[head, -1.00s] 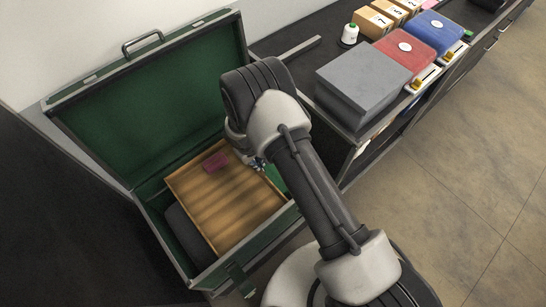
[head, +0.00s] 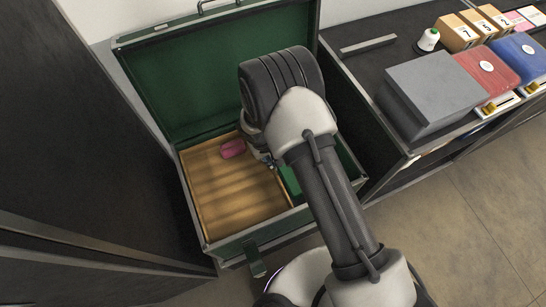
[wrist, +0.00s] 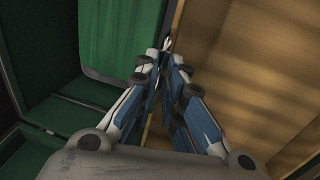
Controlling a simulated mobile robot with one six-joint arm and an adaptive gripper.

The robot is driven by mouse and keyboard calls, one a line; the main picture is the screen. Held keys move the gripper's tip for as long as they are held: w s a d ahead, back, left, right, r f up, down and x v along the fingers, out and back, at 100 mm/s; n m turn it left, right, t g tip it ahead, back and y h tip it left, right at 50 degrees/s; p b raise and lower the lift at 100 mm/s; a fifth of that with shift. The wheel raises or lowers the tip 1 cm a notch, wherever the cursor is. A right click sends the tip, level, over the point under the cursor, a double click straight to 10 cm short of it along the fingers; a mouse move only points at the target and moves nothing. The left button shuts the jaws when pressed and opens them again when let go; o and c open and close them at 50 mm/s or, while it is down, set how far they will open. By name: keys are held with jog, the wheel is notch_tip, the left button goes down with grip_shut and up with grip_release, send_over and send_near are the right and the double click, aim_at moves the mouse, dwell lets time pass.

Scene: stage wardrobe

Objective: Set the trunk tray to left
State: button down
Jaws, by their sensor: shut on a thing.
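The trunk tray (head: 225,205), a shallow wooden tray, sits in the open green trunk (head: 225,247), against its left side in the head view. A green part of the trunk's inside shows to the tray's right. In the wrist view the tray (wrist: 265,70) fills the right side. My gripper (wrist: 166,48) is shut on the tray's rim there, its fingertips close together at the wall. In the head view my gripper (head: 266,160) is at the tray's right edge, partly hidden by my arm. A pink item (head: 232,148) lies in the tray's far part.
The trunk's raised lid (head: 200,85) stands behind. A dark counter to the right holds a grey box (head: 430,90), a red box (head: 487,70), a thread spool (head: 428,40) and numbered boxes (head: 460,32). A dark panel (head: 70,130) stands at the left.

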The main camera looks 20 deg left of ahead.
jog(key=shift+s+a, duration=0.1)
jog(key=shift+a, duration=0.1)
jog(key=c, duration=1.7)
grip_release()
jog(key=r, duration=0.4)
jog(key=s+a+r, duration=0.1)
jog(key=r, duration=0.6)
jog(key=shift+s+a+r, duration=0.3)
jog(key=shift+s+r, duration=0.1)
